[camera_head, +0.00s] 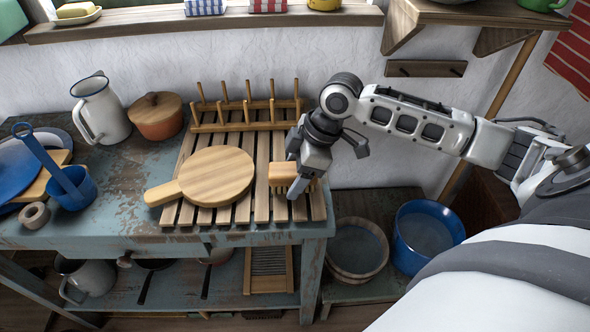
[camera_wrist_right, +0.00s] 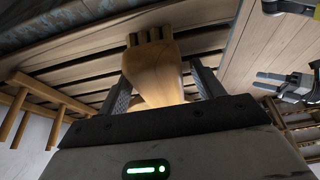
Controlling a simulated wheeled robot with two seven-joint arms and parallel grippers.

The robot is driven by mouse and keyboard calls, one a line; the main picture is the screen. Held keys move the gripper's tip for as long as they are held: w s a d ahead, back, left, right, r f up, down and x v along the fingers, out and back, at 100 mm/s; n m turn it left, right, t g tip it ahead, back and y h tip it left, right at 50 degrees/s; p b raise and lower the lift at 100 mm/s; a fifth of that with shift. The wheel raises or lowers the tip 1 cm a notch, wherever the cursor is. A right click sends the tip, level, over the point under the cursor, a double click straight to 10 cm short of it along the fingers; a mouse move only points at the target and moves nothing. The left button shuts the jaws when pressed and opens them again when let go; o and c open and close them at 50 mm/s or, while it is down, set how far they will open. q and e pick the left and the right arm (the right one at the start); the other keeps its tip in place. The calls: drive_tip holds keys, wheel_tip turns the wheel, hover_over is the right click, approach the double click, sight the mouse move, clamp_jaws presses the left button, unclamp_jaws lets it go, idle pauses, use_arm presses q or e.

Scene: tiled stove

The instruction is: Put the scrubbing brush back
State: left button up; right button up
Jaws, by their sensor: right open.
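The scrubbing brush (camera_head: 282,172), a light wooden block with bristles below, lies on the right part of the slatted wooden rack on the table. My right gripper (camera_head: 304,187) is over its right end, pointing down. In the right wrist view the wooden brush (camera_wrist_right: 155,75) sits between the two open fingers of this gripper (camera_wrist_right: 160,88). A small gap seems to show beside the fingers; contact is unclear. Part of the brush is hidden behind the gripper in the head view. My left gripper does not show in the head view.
A round wooden board (camera_head: 217,175) lies on the slats left of the brush. Upright pegs (camera_head: 247,108) stand behind. A brown pot (camera_head: 156,116), white jug (camera_head: 100,110) and blue ladle (camera_head: 70,188) are further left. A wooden rail (camera_head: 425,69) hangs on the wall. Tubs stand below right.

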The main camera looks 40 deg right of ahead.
use_arm(q)
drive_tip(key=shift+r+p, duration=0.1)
drive_tip(key=shift+p, duration=0.25)
use_arm(e)
drive_tip(key=v, duration=1.2)
drive_tip(key=shift+r, duration=0.25)
drive_tip(key=shift+a+f, duration=0.1)
